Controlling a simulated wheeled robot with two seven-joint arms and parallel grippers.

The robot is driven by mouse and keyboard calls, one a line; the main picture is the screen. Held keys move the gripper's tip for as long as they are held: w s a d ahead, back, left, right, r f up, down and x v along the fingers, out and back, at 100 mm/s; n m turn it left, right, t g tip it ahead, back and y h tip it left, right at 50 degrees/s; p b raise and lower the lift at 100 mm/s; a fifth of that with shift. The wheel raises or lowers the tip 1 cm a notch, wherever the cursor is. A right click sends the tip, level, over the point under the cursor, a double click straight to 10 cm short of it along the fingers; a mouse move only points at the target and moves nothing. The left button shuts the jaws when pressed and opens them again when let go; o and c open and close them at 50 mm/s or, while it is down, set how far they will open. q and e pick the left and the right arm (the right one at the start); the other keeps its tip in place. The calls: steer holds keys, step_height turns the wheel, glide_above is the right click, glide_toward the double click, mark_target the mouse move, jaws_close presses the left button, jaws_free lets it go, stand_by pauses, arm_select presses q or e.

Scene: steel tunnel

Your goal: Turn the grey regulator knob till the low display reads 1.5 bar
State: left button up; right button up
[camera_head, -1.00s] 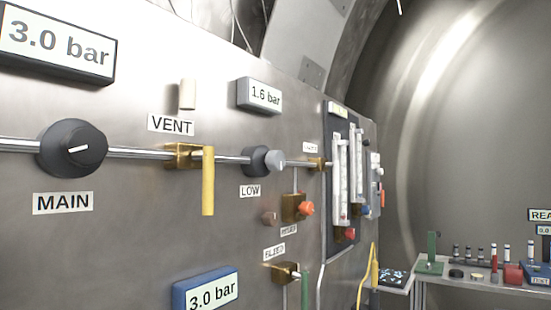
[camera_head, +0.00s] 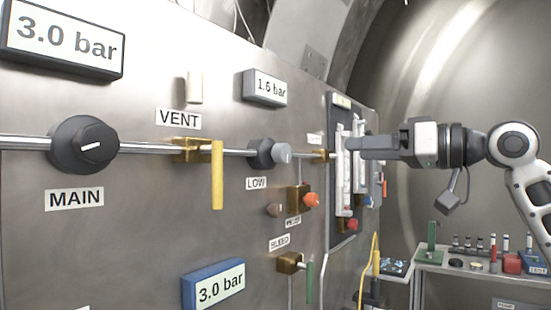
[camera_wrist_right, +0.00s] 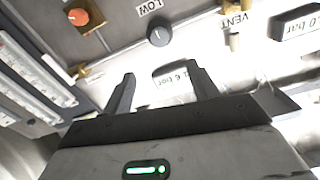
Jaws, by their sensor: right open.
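The grey regulator knob (camera_head: 283,153) sits on the dark LOW regulator body (camera_head: 262,153), on the pipe across the steel panel. The low display (camera_head: 265,88) above it reads 1.6 bar. My right gripper (camera_head: 350,143) comes in from the right, in front of the flow tubes, pointing left towards the knob and apart from it. In the right wrist view its two fingers (camera_wrist_right: 163,82) are spread and empty. There the knob (camera_wrist_right: 159,34) lies beyond the fingertips, and the low display (camera_wrist_right: 172,75) shows between the fingers. My left gripper is not in view.
The MAIN knob (camera_head: 84,145) and the yellow VENT lever (camera_head: 217,175) are left of the LOW knob. An orange knob (camera_head: 311,200) and the green BLEED lever (camera_head: 310,278) are below. A large display (camera_head: 66,38) and a blue-framed one (camera_head: 214,286) read 3.0 bar.

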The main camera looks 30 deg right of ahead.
mark_target(287, 153)
steer(key=p+x, duration=0.9)
steer(key=x, duration=0.6)
steer(key=shift+r, duration=0.15)
steer(key=shift+w+a, duration=0.2)
steer(key=shift+w, duration=0.25)
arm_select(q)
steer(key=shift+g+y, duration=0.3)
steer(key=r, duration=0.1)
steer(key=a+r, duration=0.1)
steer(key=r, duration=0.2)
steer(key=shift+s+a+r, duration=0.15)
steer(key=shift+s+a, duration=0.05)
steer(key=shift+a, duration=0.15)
arm_select(e)
steer(key=shift+f, duration=0.2)
